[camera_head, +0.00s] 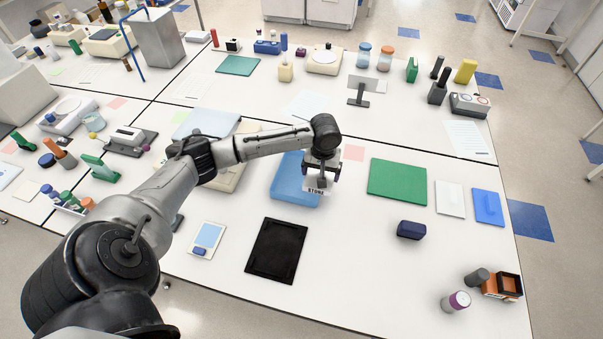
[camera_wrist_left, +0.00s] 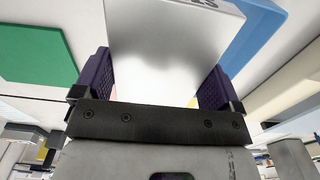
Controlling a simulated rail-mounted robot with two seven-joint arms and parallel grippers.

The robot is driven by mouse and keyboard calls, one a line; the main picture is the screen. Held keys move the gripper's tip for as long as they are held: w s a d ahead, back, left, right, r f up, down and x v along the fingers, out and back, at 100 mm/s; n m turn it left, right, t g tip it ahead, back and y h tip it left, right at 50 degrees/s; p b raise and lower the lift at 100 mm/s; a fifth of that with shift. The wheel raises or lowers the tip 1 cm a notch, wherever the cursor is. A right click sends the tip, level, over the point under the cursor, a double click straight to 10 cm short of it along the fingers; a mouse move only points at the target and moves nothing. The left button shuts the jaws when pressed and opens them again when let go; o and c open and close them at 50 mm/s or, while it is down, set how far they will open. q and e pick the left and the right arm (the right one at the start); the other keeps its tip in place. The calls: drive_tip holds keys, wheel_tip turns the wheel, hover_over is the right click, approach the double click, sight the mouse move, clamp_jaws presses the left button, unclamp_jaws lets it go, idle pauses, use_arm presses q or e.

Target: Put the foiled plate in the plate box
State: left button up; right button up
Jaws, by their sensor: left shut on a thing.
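My left gripper (camera_head: 321,172) has its purple fingers shut on the foiled plate (camera_head: 315,189). The plate has a silvery top and a white edge with dark lettering that seems to read "STORE". In the left wrist view the plate's silver face (camera_wrist_left: 165,50) fills the space between the two fingers. The blue open tray-like plate box (camera_head: 286,186) is on the bench, behind and left of the held plate. The plate overlaps the box's right side in the head view; its height above it is hard to tell. Blue also shows in the left wrist view (camera_wrist_left: 262,35). My right gripper is not in view.
A green mat (camera_head: 397,181) lies right of the box, with a white pad (camera_head: 449,199) and a blue pad (camera_head: 488,207) beyond. A black tray (camera_head: 276,250) lies in front. A dark blue block (camera_head: 411,230) stands front right. Bench between them is clear.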

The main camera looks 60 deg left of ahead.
use_arm(q)
hover_over(300, 179)
wheel_tip(300, 179, down, 5)
drive_tip(key=shift+w, duration=0.1)
wheel_tip(300, 179, down, 4)
drive_tip(key=shift+r+b, duration=0.2)
drive_tip(key=shift+b, duration=0.25)
drive_tip(key=shift+f, duration=0.15)
drive_tip(key=shift+f, duration=0.1)
drive_tip(key=o, duration=0.8)
drive_tip(key=shift+c, duration=0.2)
wheel_tip(300, 179, up, 12)
drive_tip(key=p, duration=0.1)
